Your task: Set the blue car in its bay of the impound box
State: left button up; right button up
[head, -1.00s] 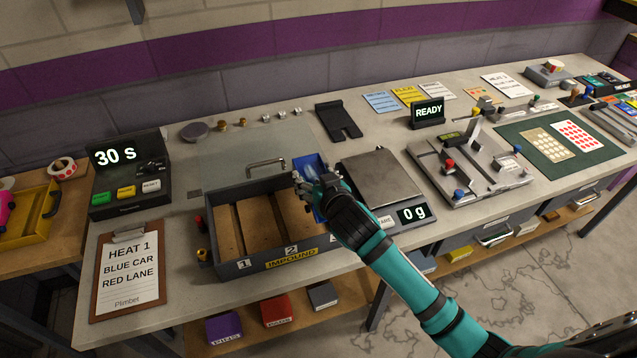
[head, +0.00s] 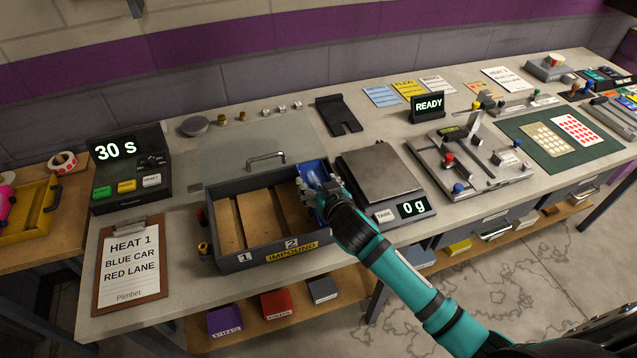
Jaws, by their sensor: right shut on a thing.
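The impound box (head: 229,259) is a dark grey open tray with wooden-floored bays, numbers 1 and 2 and a yellow IMPOUND label on its front. The blue car (head: 311,170) is at the box's right end, over or in the rightmost bay. My right gripper (head: 318,196) is shut on the blue car and covers its near part. I cannot tell whether the car touches the bay floor. The bays to the left look empty. My left gripper is not in view.
A scale (head: 381,176) reading 0 g stands close to the right of the box. A timer (head: 130,175) and a clipboard (head: 130,262) are at the left. A clear panel with a handle (head: 266,160) lies behind the box.

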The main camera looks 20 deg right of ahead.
jog(key=o, duration=1.3)
jog(key=shift+f, duration=0.15)
jog(key=shift+r, duration=0.2)
jog(key=v, duration=1.2)
jog(key=shift+d+r+b, duration=0.1)
jog(key=shift+r+b, duration=0.25)
jog(key=shift+r, duration=0.15)
